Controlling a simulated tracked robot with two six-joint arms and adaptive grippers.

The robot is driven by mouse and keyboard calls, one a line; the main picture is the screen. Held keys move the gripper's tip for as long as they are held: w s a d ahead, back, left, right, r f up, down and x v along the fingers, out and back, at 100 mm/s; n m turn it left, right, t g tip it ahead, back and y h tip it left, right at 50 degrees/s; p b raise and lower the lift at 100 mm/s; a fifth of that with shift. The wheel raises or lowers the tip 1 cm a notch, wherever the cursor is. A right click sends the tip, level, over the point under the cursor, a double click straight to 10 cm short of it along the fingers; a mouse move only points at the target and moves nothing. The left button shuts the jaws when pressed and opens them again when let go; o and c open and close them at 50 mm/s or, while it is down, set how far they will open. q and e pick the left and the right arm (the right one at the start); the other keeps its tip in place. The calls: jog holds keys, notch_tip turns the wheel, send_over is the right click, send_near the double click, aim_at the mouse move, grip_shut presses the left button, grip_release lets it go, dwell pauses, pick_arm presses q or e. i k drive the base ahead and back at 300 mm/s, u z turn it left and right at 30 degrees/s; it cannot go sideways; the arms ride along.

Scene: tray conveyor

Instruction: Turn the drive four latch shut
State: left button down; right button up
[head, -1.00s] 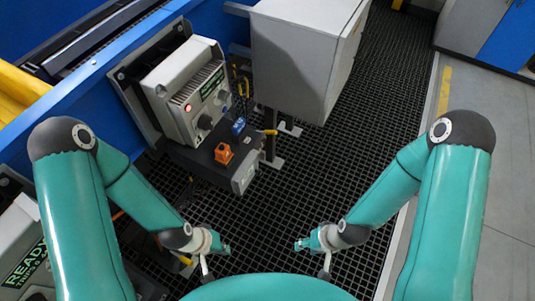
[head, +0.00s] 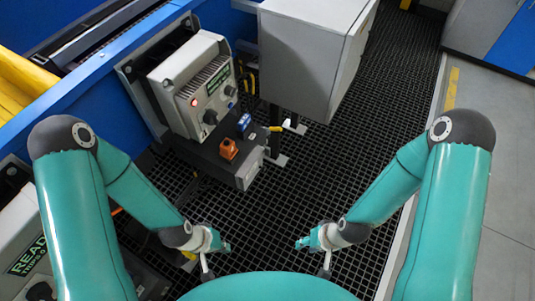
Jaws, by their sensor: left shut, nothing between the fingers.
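A grey drive box (head: 180,100) with cooling fins and a lit red lamp (head: 195,103) is mounted on the blue conveyor side, left of centre. I cannot tell which of these is the latch, nor read the drive's number. My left gripper (head: 224,247) is shut and empty, low over the floor grating, apart from the box. My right gripper (head: 303,243) is to its right, also apart; its fingers are too small to judge.
A grey cabinet (head: 305,65) stands right of the drive box. Another unit (head: 25,245) with a READY label is at the lower left, partly behind my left arm. Dark floor grating (head: 340,150) lies open between my arms. A blue-grey cabinet (head: 490,35) is far right.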

aim_at(266, 149)
jog(key=u, duration=0.05)
jog(key=k, duration=0.45)
jog(key=z, duration=1.55)
jog(key=i, duration=0.1)
jog(key=u, duration=2.9)
jog(key=k, duration=1.3)
jog(key=z, duration=0.1)
jog(key=i, duration=1)
jog(key=z, duration=0.1)
